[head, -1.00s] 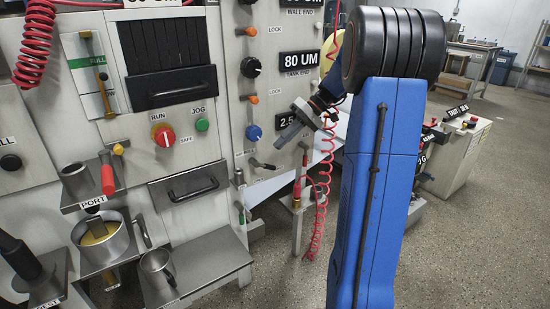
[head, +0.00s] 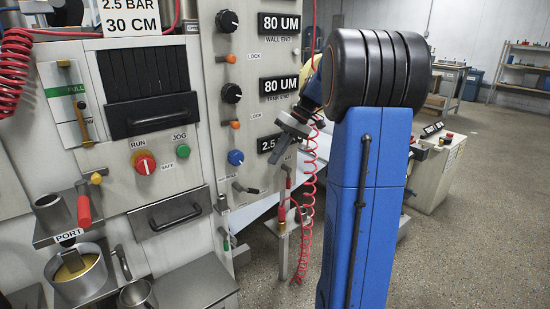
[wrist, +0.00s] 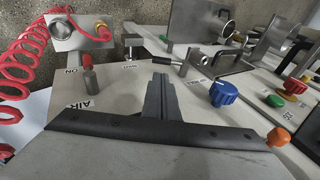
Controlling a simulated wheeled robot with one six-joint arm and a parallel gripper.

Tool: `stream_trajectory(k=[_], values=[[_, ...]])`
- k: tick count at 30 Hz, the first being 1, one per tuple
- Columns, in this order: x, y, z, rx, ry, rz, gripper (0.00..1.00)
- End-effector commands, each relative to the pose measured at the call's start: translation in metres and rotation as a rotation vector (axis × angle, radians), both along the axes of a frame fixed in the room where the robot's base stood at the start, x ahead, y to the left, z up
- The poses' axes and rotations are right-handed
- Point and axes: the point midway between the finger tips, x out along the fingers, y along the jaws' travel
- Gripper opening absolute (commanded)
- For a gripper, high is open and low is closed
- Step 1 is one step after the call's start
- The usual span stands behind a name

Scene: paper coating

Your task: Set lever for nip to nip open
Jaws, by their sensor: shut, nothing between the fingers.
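A small lever with a dark handle (head: 245,188) is on the machine panel below the blue knob; I take it for the nip lever. It also shows in the wrist view (wrist: 171,62), lying sideways just beyond my fingertips, with small labels beside it that I cannot read. My gripper (head: 286,136) hangs to the right of and above the lever in the head view. In the wrist view its fingers (wrist: 160,82) are together and empty, pointing toward the lever without visibly touching it.
The blue knob (wrist: 223,93) is right of my fingers, with an orange knob (wrist: 278,137) nearer. A red-handled air valve (wrist: 88,76) and coiled red hose (wrist: 18,75) are at left. A drawer handle (head: 176,215) protrudes from the machine. Floor at right is open.

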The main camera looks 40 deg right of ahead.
Motion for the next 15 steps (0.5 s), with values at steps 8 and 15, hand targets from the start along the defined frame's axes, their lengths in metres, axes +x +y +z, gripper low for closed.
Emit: stream_trajectory(k=[8,15], values=[[0.009,0.026,-0.043,0.002,0.002,0.002,0.0],[0.016,0.045,-0.075,0.002,0.001,0.003,0.0]])
